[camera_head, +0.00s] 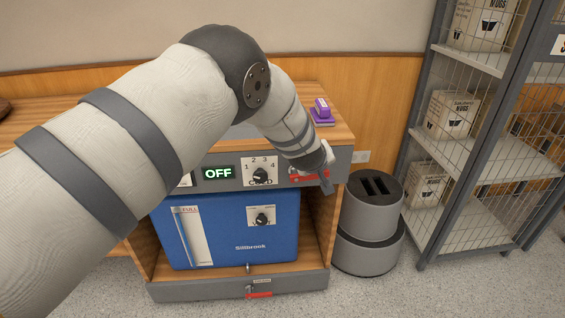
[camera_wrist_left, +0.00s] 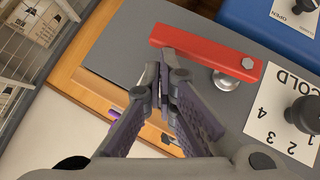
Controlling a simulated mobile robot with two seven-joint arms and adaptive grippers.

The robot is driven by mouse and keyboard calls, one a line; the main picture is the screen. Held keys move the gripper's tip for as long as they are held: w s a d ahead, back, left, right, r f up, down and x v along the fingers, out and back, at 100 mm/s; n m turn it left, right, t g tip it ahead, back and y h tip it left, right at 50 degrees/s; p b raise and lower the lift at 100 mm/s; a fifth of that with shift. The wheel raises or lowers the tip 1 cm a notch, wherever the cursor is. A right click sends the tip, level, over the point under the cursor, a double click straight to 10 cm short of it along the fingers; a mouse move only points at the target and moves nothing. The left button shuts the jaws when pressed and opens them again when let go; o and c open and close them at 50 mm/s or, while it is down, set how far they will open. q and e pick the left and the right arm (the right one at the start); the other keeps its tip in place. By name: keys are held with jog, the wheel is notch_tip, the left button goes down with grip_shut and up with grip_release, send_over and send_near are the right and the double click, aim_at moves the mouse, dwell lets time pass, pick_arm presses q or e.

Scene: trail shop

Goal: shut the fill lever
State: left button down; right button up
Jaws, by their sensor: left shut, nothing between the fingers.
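A red lever (camera_head: 308,177) is on the grey front panel (camera_head: 341,165) of the cabinet, right of the COLD dial. In the wrist view the red lever (camera_wrist_left: 190,45) is a straight bar with a round metal pivot at its dial end. My left gripper (camera_head: 327,184) is at the lever's free end. In the wrist view the fingertips (camera_wrist_left: 165,72) are together and empty, close beside that end; whether they touch it I cannot tell. My left forearm and wrist hide part of the panel. My right gripper is out of view.
The COLD dial (camera_head: 260,175) and a display reading OFF (camera_head: 218,173) are left of the lever. A blue unit (camera_head: 235,230) sits below. Another red handle (camera_head: 258,295) is on the low drawer. A grey bin (camera_head: 368,240) and wire shelving (camera_head: 432,150) stand to the right.

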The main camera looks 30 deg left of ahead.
pick_arm(q)
jog(key=shift+w+d+f, duration=0.15)
jog(key=shift+d+f, duration=0.1)
jog(key=shift+f, duration=0.1)
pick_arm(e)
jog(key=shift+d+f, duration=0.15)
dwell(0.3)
pick_arm(q)
jog(key=s+d+r+p, duration=0.4)
jog(key=s+r, duration=0.2)
jog(key=r, duration=0.5)
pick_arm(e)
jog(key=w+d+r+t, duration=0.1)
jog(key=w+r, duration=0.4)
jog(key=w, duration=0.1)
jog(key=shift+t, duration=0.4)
